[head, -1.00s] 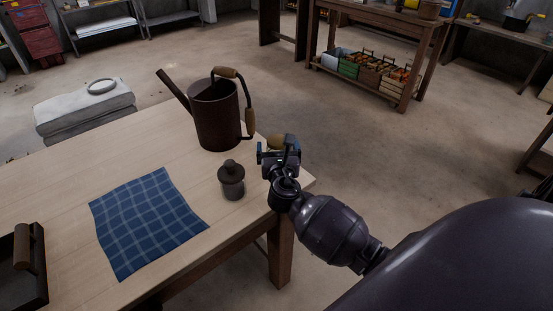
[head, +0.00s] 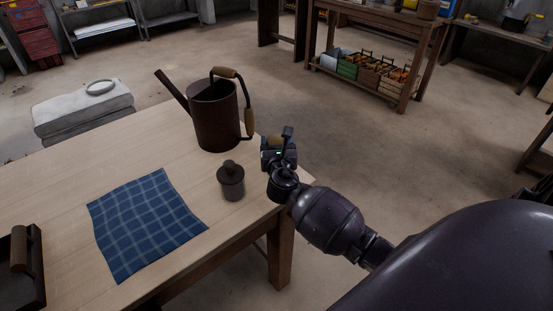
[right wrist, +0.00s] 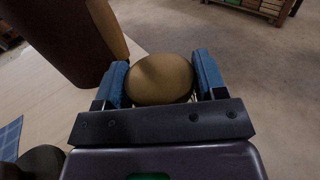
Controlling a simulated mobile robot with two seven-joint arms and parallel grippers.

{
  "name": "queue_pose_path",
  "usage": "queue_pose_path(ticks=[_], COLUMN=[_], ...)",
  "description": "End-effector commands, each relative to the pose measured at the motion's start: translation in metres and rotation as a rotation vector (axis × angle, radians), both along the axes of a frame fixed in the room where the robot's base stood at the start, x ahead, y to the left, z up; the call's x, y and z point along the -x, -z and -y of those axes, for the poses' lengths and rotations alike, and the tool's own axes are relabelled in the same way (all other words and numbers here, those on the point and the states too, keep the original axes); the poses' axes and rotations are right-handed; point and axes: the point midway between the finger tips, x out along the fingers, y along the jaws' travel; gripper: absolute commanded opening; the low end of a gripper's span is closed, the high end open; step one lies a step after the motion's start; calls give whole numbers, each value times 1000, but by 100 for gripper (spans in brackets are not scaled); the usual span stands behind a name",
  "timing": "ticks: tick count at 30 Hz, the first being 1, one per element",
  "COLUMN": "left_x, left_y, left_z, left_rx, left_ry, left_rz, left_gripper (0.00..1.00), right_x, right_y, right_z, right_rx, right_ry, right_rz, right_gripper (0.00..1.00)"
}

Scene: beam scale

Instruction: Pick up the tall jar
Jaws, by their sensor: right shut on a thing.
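My right gripper (head: 279,150) is at the table's right edge. In the right wrist view, its two blue fingers (right wrist: 162,76) sit against both sides of a tan, rounded thing, seen from above, and are shut on it. This is probably the tall jar (right wrist: 160,80); its lower part is hidden. In the head view only a small tan bit of it (head: 273,140) shows behind the gripper. A dark, lidded smaller jar (head: 231,182) stands upright on the table, left of the gripper and apart from it. My left gripper is not in view.
A brown watering can (head: 217,118) stands just behind and left of the gripper, its handle close by. A blue checked cloth (head: 147,222) lies on the wooden table (head: 120,160). A dark tray with a wooden handle (head: 20,265) is at the left. Open floor lies to the right.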

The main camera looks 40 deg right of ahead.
Motion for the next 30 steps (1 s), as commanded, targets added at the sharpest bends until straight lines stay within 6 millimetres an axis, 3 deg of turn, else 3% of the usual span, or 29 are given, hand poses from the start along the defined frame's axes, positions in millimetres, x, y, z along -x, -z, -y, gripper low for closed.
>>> queue_pose_path(ticks=[8,14,30], left_x=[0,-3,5], left_y=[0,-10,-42], left_z=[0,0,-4], left_rx=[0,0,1], left_ry=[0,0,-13], left_rz=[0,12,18], left_gripper=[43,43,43], right_x=[0,0,0], right_y=[-1,-21,-151], right_z=[0,0,0], right_rx=[0,0,3], right_ry=[0,0,-2], right_rz=[1,7,9], right_gripper=[15,15,15])
